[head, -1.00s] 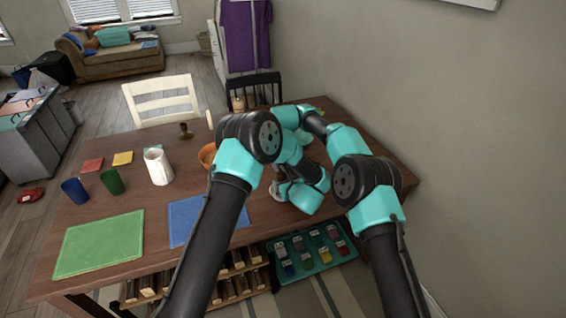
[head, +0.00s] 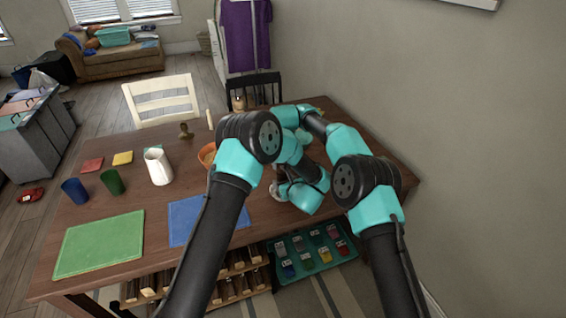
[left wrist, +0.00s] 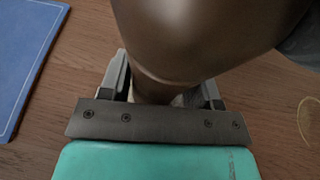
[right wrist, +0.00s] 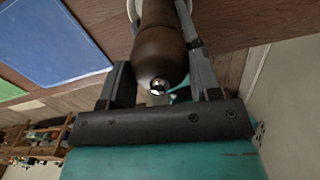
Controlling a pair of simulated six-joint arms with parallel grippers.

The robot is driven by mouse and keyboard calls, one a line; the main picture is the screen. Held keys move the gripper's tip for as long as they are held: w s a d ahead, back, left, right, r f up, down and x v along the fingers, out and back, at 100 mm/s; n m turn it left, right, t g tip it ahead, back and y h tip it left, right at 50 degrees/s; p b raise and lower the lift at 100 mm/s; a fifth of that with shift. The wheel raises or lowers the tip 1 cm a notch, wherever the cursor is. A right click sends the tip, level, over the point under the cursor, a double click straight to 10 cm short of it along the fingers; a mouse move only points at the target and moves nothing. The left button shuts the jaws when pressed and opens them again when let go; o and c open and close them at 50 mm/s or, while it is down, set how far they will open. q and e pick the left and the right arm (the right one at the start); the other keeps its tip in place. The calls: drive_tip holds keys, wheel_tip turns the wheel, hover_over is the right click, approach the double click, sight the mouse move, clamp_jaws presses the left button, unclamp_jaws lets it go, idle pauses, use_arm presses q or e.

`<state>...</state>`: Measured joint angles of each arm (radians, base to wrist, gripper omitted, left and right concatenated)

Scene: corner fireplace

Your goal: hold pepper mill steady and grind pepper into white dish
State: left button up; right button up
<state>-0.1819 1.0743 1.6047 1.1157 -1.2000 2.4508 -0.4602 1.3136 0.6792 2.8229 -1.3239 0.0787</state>
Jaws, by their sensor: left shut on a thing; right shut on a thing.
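The dark brown wooden pepper mill (right wrist: 160,50) has a silver knob on its top. My right gripper (right wrist: 160,80) is shut around its upper part in the right wrist view. My left gripper (left wrist: 163,90) is shut on the mill (left wrist: 205,35) at a narrower part in the left wrist view, where the wide brown body fills the top. A sliver of white rim (right wrist: 131,10), likely the white dish, shows beyond the mill in the right wrist view. In the head view my arms mostly hide the mill and dish; I cannot tell whether pepper has fallen.
A blue mat (head: 190,218) and green mat (head: 100,243) lie on the wooden table (head: 60,215). A white pitcher (head: 158,167), green cup (head: 112,182), blue cup (head: 75,191) and orange bowl (head: 207,155) stand left of my arms. A wall is close on the right.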

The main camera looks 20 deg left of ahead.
drive_tip(key=m, duration=0.6)
drive_tip(key=shift+a+m, duration=0.1)
drive_tip(key=shift+m, duration=0.3)
drive_tip(key=o, duration=0.9)
wheel_tip(320, 180, up, 12)
idle(0.5)
use_arm(q)
drive_tip(key=o, duration=1.2)
drive_tip(key=shift+o, duration=0.3)
